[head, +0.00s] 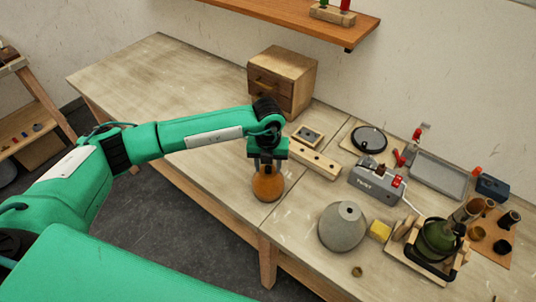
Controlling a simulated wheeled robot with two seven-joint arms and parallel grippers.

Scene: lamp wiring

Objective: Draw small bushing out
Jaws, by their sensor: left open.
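My left gripper (267,166) points down over the near table edge, with its fingers apart just above a round orange-brown object (268,185). I cannot tell whether the fingers touch it. No part is clearly recognisable as the small bushing. A small brown ring (357,271) lies at the table's front edge, right of the gripper. A long wooden block with holes (315,160) and a small square block with dark round spots (308,135) lie right of the gripper; what sits in their holes is too small to tell. My right gripper is out of view.
A wooden drawer box (290,75) stands behind the gripper. A grey cone (343,226), a yellow block (380,230), a grey device marked TWIST (375,184), a grey tray (438,175) and a green rounded object on a stand (437,238) crowd the right. The table's left part (150,75) is clear.

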